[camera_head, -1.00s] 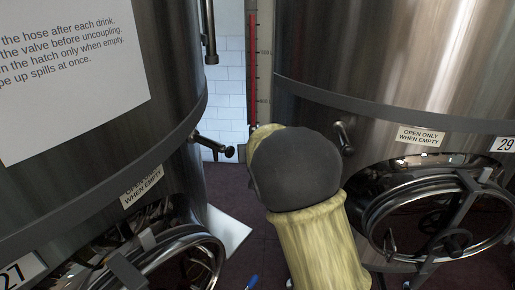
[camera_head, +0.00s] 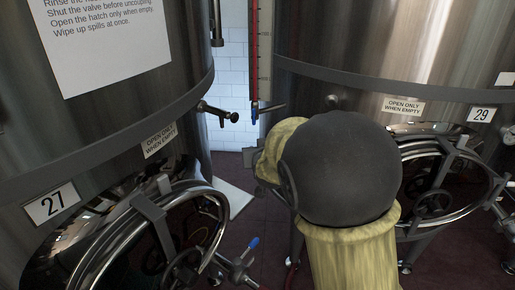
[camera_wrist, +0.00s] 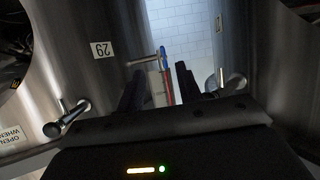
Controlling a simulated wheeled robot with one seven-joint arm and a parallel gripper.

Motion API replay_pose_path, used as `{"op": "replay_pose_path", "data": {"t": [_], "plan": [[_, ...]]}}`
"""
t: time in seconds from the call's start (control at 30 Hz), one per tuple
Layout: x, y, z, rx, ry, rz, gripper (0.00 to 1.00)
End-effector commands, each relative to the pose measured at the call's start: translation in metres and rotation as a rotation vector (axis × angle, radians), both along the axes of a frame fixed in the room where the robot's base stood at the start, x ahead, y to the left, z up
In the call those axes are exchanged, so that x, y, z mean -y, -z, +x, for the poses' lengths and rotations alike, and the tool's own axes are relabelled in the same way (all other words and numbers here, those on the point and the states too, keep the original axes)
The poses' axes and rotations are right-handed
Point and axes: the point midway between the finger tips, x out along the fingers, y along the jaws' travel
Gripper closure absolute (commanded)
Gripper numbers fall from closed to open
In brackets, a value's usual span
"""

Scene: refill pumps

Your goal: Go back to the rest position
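My arm (camera_head: 350,170), with dark grey joint and pale yellow covers, reaches forward between two steel tanks in the head view. It hides my gripper there. In the wrist view, which is upside down, my gripper (camera_wrist: 159,80) has its two dark fingers apart with nothing held between them. Beyond the gap are a red column and a blue-handled valve (camera_wrist: 163,53), apparently the gauge's lower end.
Tank 27 (camera_head: 120,90) stands close on the left, tank 29 (camera_head: 400,60) on the right. Their round hatches (camera_head: 205,235) and (camera_head: 470,180) and valve handles (camera_head: 217,112) jut out near my arm. Dark red floor (camera_head: 270,245) shows between them, with white tiled wall behind.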

Motion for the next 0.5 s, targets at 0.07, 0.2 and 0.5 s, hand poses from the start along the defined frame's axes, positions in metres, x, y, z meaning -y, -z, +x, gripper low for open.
{"op": "replay_pose_path", "data": {"t": [0.07, 0.2, 0.5], "plan": [[0.004, 0.0, -0.001, 0.001, 0.005, 0.0, 0.65], [0.008, 0.0, -0.001, 0.0, 0.012, -0.001, 0.65], [0.017, 0.004, -0.006, -0.032, 0.02, -0.001, 0.65]]}}
